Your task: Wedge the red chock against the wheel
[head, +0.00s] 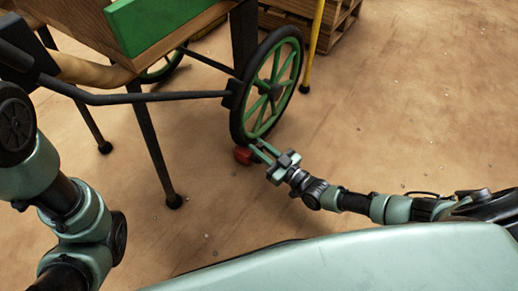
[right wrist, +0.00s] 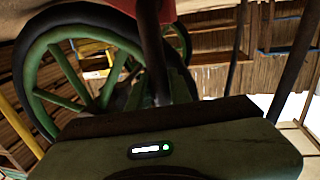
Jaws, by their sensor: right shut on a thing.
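The red chock (head: 242,156) is low by the floor at the near foot of the green-spoked wheel (head: 268,88). My right gripper (head: 257,150) reaches in from the right and is shut on the chock, whose far part shows beyond the fingers. I cannot tell whether the chock touches the black tyre or the floor. In the right wrist view, the wheel (right wrist: 88,75) fills the left, and a bit of red, likely the chock (right wrist: 165,10), shows at the top edge. My left arm shows at the left of the head view; its gripper is out of view.
The wooden cart (head: 85,25) with a green board stands over the wheel, its dark legs (head: 155,150) on the floor. A black bar (head: 150,98) runs to the hub. A yellow post (head: 313,45) and pallets (head: 325,22) stand behind. The floor (head: 420,110) to the right is clear.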

